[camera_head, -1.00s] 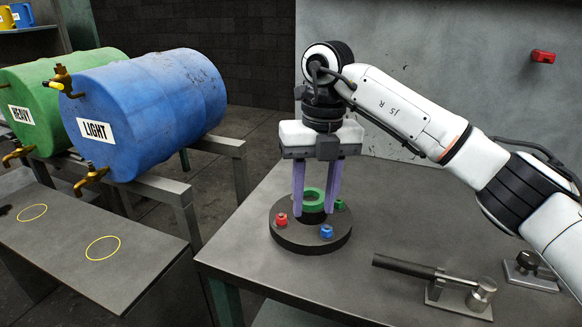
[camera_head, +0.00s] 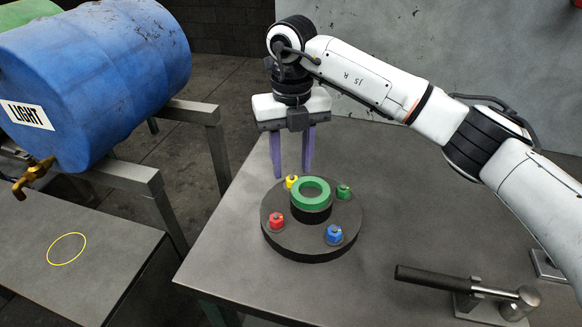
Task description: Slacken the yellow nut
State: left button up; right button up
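The yellow nut (camera_head: 292,182) sits at the back left of a dark round flange (camera_head: 285,240) on the table. A red nut (camera_head: 276,220), a blue nut (camera_head: 334,234) and a green nut (camera_head: 343,191) sit around the same flange. A green ring (camera_head: 311,190) tops the black hub in its middle. My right gripper (camera_head: 292,175) points down behind the flange, its two purple fingers apart with nothing between them. From this view I cannot tell whether the fingers touch the yellow nut; it shows just in front of them. My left gripper is out of view.
A black-handled metal tool (camera_head: 440,280) lies in a holder at the table's front right. The grey table (camera_head: 235,265) is clear around the flange.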

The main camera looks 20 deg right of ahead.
aim_at(292, 182)
jog(key=shift+f, duration=1.2)
grip_shut()
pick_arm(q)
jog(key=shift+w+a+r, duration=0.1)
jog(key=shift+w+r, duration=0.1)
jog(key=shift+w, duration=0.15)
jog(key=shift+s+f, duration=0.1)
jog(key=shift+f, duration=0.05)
pick_arm(e)
jog(key=shift+n, duration=0.4)
